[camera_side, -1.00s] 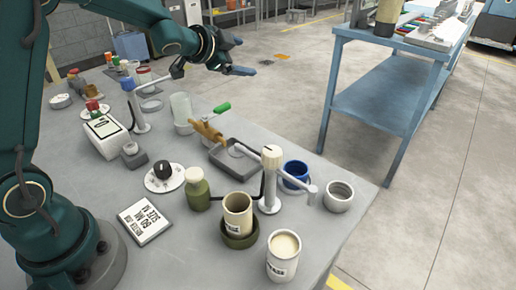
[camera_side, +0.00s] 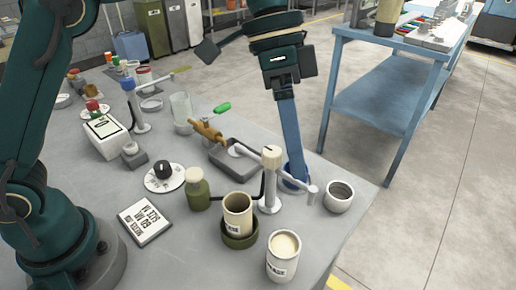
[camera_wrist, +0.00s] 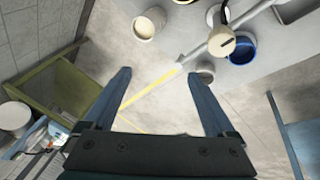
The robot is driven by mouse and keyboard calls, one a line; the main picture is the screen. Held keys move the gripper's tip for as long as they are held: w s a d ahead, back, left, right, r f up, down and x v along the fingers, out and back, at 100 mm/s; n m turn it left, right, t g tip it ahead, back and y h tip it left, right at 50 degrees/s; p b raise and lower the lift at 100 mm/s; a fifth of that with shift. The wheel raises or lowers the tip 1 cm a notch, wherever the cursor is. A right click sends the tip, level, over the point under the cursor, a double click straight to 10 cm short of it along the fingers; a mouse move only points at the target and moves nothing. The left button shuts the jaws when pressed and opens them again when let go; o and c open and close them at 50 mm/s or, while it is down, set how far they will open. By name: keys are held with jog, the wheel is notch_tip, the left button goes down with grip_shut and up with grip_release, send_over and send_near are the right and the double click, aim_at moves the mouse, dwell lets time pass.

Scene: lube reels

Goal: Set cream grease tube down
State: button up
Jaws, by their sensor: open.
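A cream tube (camera_side: 237,212) with a dark label stands upright in an olive-green round holder (camera_side: 239,239) near the front of the grey bench in the side view. A white labelled cup with cream contents (camera_side: 283,259) stands in front of it, and a cup with cream contents also shows at the top of the wrist view (camera_wrist: 147,25). My gripper (camera_wrist: 160,75) is open and empty, its fingers spread over bare floor in the wrist view. In the side view a blue finger (camera_side: 290,135) points down, overlapping the blue cup (camera_side: 303,171); whether they touch is unclear.
A white post with a side arm (camera_side: 270,185) stands close by, also in the wrist view (camera_wrist: 222,40). A white-grey can (camera_side: 339,197) is near the bench's right edge. An olive bottle (camera_side: 197,190) is left of the holder. A blue table (camera_side: 375,95) stands behind.

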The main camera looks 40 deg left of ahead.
aim_at(249, 207)
jog(key=s+a+f+m+y, duration=0.1)
jog(key=f+y, duration=0.1)
jog(key=f, duration=0.1)
jog(key=s+a+f+m+y, duration=0.1)
jog(key=s+f+y, duration=0.1)
jog(key=f+y, duration=0.1)
jog(key=s+a+f+m+g+y, duration=0.1)
jog(key=s+a+f+y, duration=0.1)
jog(key=f+y, duration=0.1)
jog(key=shift+f, duration=0.25)
jog(key=shift+a+f, duration=0.2)
jog(key=shift+f, duration=0.2)
jog(key=shift+x, duration=2.2)
grip_shut()
jog(key=shift+r, duration=0.1)
